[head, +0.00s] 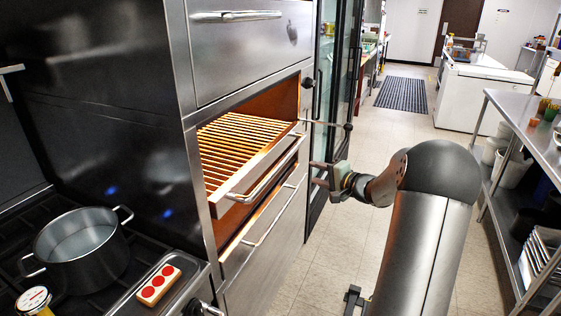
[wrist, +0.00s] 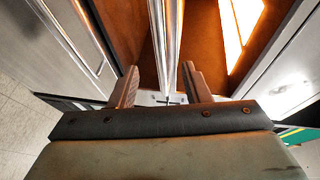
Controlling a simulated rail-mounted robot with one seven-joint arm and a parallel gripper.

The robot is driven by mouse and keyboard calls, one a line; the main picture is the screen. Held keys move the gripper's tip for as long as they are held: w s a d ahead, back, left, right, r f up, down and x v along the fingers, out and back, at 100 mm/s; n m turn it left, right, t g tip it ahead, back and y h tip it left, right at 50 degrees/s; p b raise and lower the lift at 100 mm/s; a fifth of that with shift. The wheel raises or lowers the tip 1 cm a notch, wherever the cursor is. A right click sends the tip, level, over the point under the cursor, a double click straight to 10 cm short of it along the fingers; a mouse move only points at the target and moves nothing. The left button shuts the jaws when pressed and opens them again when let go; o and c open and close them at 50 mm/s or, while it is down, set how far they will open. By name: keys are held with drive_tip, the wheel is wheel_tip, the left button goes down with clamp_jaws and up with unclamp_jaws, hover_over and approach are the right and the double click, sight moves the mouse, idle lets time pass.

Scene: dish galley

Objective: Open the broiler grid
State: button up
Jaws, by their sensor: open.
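The broiler grid (head: 236,150) is a slatted metal rack in the lit, orange broiler opening of the tall steel unit on the left. A long bar handle (head: 262,177) runs along its front edge. My gripper (head: 317,174) is open and empty, to the right of the handle in the head view, with its fingers pointing toward the unit. In the wrist view, a bright metal bar (wrist: 165,45) runs down between the two spread fingers of my gripper (wrist: 161,83). Whether either finger touches the bar cannot be told.
A drawer with a bar handle (head: 270,222) lies below the grid. A thin rod with a black ball end (head: 348,127) sticks out beside the opening. A pot (head: 80,252) stands on the stove at front left. A steel shelf (head: 520,120) stands right; the floor between is clear.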

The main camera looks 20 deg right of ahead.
sight(282, 163)
drive_tip(key=p+x, duration=0.4)
drive_tip(key=x, duration=1.2)
drive_tip(key=shift+w+a+f+p, duration=0.15)
drive_tip(key=shift+w+a+p, duration=0.05)
drive_tip(key=shift+a+p, duration=0.15)
drive_tip(key=shift+d, duration=0.1)
drive_tip(key=shift+c, duration=0.3)
clamp_jaws()
